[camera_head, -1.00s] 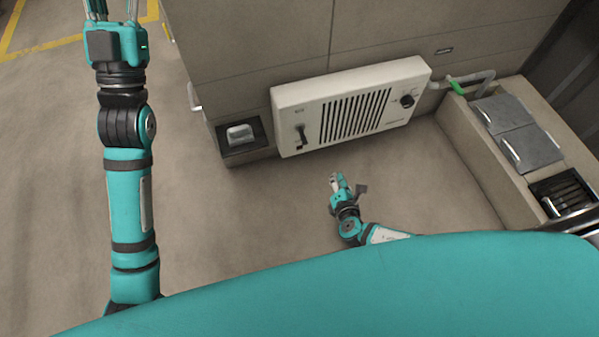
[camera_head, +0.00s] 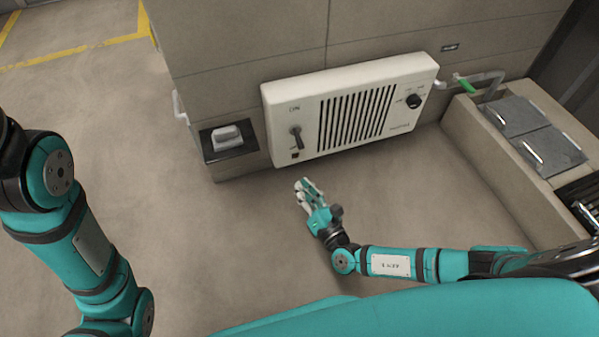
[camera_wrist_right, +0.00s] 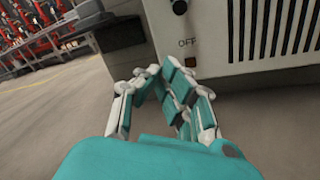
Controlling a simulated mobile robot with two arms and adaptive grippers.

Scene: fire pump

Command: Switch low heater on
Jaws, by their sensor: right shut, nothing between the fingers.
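The low heater (camera_head: 419,77) is a cream box with a dark vertical grille, mounted low on the beige wall. Its black lever switch (camera_head: 296,138) is at the left end, under the word ON. The right wrist view shows the OFF label on the heater (camera_wrist_right: 215,70), with a dark rounded part of the switch (camera_wrist_right: 180,7) cut by the top edge. The lever's exact position is hard to tell. My right gripper (camera_head: 303,186) is shut and empty, below and apart from the switch; its fingers (camera_wrist_right: 160,72) meet in the right wrist view. My left gripper is out of view.
A dark box with a grey cover (camera_head: 228,138) sits left of the heater. A round black knob (camera_head: 414,101) is at the heater's right end. A beige bench with grey lids (camera_head: 515,115) stands at right. The floor below the heater is clear.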

